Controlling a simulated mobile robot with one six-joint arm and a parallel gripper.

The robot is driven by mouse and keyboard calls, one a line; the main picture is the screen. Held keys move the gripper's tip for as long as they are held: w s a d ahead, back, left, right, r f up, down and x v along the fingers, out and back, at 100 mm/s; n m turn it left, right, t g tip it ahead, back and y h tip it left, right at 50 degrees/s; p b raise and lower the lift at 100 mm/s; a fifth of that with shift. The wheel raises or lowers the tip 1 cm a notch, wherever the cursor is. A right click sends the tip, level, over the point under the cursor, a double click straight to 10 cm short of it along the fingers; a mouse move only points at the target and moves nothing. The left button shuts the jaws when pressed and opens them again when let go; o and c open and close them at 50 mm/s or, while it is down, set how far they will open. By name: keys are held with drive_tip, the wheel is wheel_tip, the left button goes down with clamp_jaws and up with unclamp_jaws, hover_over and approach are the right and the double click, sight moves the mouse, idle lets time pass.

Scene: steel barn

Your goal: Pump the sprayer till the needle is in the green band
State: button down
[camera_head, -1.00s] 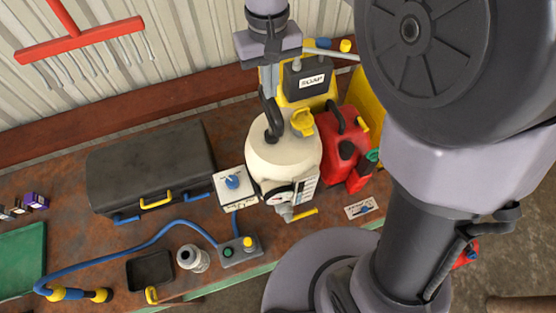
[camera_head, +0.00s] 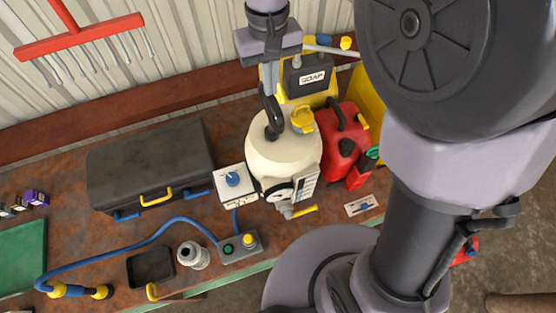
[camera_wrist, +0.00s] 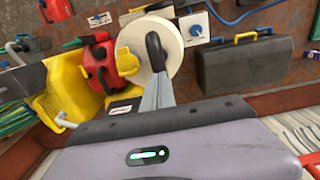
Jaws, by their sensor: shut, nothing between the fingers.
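The sprayer is a cream tank (camera_head: 283,157) standing upright on the bench, with a yellow cap (camera_head: 302,119) and a black pump handle (camera_head: 271,122) on top. It also shows in the wrist view as a pale round top (camera_wrist: 172,42). Its round gauge (camera_head: 279,196) sits low on the front; the needle is too small to read. My gripper (camera_head: 268,86) points down at the handle from above, fingers shut with nothing between them. In the wrist view the fingertips (camera_wrist: 157,82) are close by the black handle (camera_wrist: 156,52); whether they touch is unclear.
A dark toolbox (camera_head: 150,162) and a white box with a blue knob (camera_head: 236,187) are at the left.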

sight(271, 103)
drive_tip(key=shift+f+b, duration=2.35)
drive_tip(key=shift+f, duration=1)
wheel_tip(271, 103, up, 8)
drive_tip(key=p, duration=0.7)
drive_tip(key=shift+f, duration=0.1)
drive_tip(key=shift+f+b, duration=2.95)
drive_tip(key=shift+f, duration=1)
drive_tip(key=shift+r, duration=0.1)
wheel_tip(271, 103, up, 8)
drive_tip(key=p, duration=0.7)
